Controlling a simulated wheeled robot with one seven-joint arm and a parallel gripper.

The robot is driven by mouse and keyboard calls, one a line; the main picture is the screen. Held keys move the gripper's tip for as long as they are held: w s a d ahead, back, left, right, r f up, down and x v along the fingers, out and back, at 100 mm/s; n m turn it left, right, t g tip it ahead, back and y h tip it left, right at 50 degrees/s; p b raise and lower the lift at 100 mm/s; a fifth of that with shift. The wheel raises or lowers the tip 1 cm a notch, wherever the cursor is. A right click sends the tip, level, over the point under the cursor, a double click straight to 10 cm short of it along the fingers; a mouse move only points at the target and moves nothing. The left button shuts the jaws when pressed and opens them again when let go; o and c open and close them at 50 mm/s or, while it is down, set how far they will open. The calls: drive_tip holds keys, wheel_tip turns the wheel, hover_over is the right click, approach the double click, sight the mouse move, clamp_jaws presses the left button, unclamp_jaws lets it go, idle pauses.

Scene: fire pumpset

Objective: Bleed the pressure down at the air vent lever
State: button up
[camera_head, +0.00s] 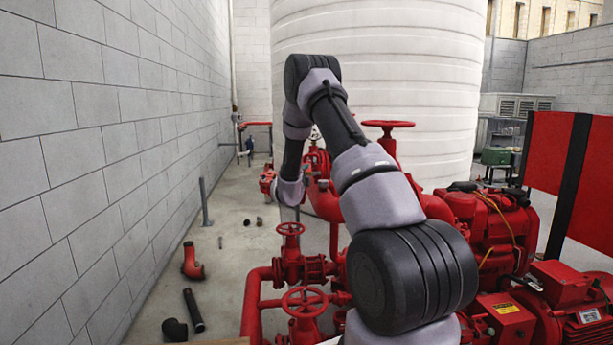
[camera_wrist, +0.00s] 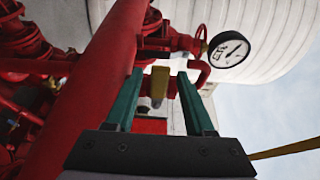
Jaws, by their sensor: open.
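My gripper (camera_wrist: 160,76) shows in the wrist view with two green fingers spread apart. A small brass-yellow lever (camera_wrist: 159,84), which looks like the air vent lever, appears in the gap between the fingertips. It does not visibly touch either finger, and I cannot tell its exact depth. Red fittings sit behind it. In the head view my arm hangs down among the red pipes, and neither the gripper's fingers nor the lever can be made out there.
A thick red pipe (camera_wrist: 85,100) runs close along the left of my gripper. A round white gauge (camera_wrist: 229,50) is at the upper right. Red handwheels (camera_head: 388,124) and valves (camera_head: 304,301) crowd around my arm. Open floor with loose pipe pieces (camera_head: 192,262) lies at left.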

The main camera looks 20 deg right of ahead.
clamp_jaws()
idle(1.4)
